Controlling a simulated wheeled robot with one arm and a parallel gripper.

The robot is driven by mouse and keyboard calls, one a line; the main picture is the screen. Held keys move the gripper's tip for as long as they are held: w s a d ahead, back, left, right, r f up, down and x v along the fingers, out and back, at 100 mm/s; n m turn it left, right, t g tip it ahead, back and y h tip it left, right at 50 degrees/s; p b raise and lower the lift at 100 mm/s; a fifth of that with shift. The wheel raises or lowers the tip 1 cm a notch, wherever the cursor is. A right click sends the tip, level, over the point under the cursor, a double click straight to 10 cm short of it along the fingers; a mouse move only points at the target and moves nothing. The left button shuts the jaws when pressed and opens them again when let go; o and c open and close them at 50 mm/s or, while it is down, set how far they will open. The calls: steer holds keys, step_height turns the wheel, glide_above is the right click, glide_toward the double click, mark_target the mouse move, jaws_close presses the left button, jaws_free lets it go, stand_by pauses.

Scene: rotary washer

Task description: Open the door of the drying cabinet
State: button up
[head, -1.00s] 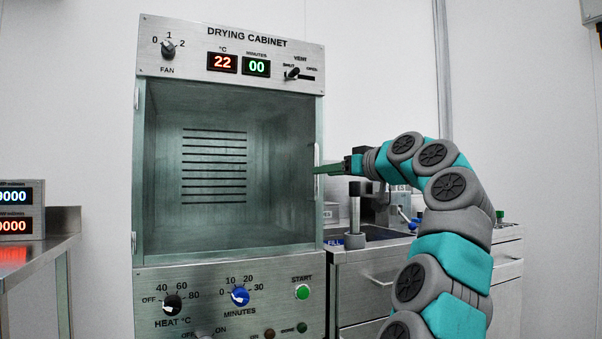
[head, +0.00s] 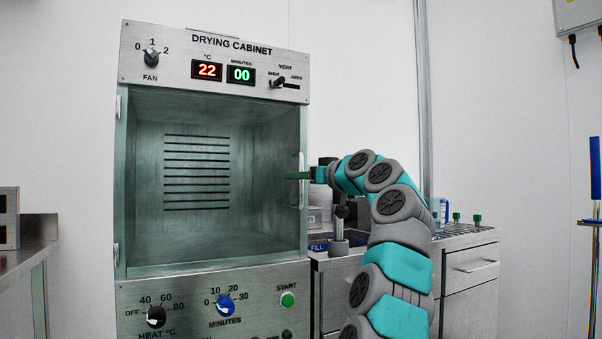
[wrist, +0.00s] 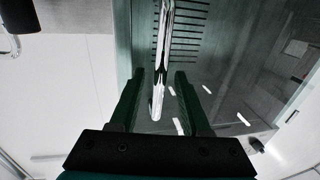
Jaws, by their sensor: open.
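The drying cabinet (head: 130,300) stands at the left centre in the head view. Its glass door (head: 205,262) is closed, with hinges on the left edge and a vertical bar handle (head: 302,178) on the right edge. My gripper (head: 292,176) is at the handle's height, by the right edge of the door. In the wrist view, the bright metal handle (wrist: 163,60) runs between the two green fingers of my open gripper (wrist: 157,100). There is a visible gap on each side of the handle, so the fingers are around it without gripping it.
A steel counter (head: 470,238) with drawers and a sink is right of the cabinet, behind my arm. A steel table (head: 25,258) with a display box stands at the left. A grey wall box (head: 580,15) hangs at the upper right.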

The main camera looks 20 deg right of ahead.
steer(key=shift+c, duration=0.4)
jaws_close()
stand_by(1.0)
